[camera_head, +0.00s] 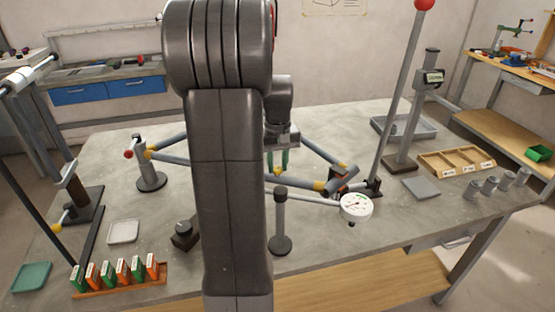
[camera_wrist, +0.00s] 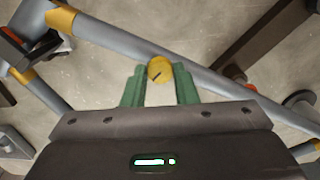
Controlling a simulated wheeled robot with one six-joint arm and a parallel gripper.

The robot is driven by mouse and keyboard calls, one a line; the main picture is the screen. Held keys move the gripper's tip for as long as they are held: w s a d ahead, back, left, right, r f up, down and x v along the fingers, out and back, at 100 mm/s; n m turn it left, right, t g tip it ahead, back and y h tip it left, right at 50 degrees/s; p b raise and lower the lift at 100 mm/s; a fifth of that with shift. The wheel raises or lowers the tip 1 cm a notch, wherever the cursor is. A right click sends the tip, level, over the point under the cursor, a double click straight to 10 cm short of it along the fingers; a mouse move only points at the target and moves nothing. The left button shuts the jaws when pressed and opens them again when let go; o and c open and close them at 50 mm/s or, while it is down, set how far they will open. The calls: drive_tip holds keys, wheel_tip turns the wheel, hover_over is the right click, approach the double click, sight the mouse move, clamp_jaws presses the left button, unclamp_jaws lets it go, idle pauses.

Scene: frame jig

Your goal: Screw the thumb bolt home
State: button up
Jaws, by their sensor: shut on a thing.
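The thumb bolt shows its round yellow head (camera_wrist: 160,69), with a dark mark on it, in the wrist view. My gripper (camera_wrist: 160,88) has its two green fingers on either side of this head and is shut on it. The head sits over a grey frame tube (camera_wrist: 205,75) that runs diagonally behind it. In the head view my gripper (camera_head: 277,163) points down at the frame, with yellow (camera_head: 278,171) just below the fingertips. The bolt's shank and its hole are hidden, so I cannot tell how deep it sits.
A dial gauge (camera_head: 356,206) stands at the frame's right corner. A tall grey post (camera_head: 402,95) with a red ball rises behind it. A short post (camera_head: 281,225) stands in front. A wooden tray (camera_head: 456,161) lies at the right. My arm covers the middle of the head view.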

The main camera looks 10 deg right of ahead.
sight(278, 168)
drive_tip(key=m+p, duration=0.1)
drive_tip(key=m, duration=0.3)
drive_tip(key=shift+r+m, duration=0.1)
drive_tip(key=shift+m, duration=0.2)
drive_tip(key=m+p, duration=0.1)
drive_tip(key=m, duration=0.9)
drive_tip(key=shift+m+p, duration=0.4)
drive_tip(key=m, duration=0.5)
drive_tip(key=shift+w, duration=0.1)
drive_tip(key=shift+m, duration=0.3)
drive_tip(key=o, duration=1)
wheel_tip(278, 168, up, 14)
